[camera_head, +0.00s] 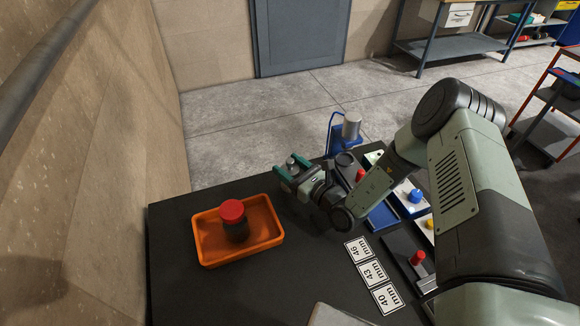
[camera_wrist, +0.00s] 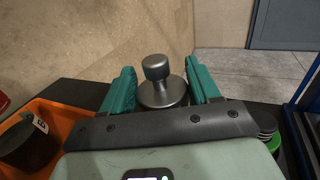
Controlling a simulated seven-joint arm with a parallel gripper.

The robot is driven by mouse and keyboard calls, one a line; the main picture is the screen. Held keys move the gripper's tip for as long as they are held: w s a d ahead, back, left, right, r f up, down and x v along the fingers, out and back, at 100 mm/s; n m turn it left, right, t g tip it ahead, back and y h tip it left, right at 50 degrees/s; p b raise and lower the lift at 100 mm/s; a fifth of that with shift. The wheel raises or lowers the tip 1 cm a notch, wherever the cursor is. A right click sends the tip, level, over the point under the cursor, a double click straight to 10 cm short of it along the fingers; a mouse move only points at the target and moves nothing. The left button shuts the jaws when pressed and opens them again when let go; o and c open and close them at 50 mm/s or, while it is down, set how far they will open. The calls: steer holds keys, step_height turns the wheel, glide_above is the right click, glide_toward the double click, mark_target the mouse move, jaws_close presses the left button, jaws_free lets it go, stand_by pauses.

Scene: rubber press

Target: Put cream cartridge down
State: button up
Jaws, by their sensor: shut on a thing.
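My gripper (camera_head: 297,174) is over the far edge of the dark table, to the right of the orange tray. Its teal fingers are shut on the cartridge (camera_wrist: 163,93). In the wrist view only its grey metal round top with a short knob shows between the fingers. Its lower body is hidden, so I cannot see a cream colour. The grey knob (camera_head: 291,161) also shows in the head view. I cannot tell whether its underside touches the table.
An orange tray (camera_head: 207,246) holds a dark cylinder with a red top (camera_head: 232,212). Cards marked 46, 43 and 40 mm (camera_head: 372,273) lie at the front right. Bare table lies between tray and cards.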

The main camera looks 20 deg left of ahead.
steer(key=shift+f, duration=0.1)
steer(key=o, duration=1.1)
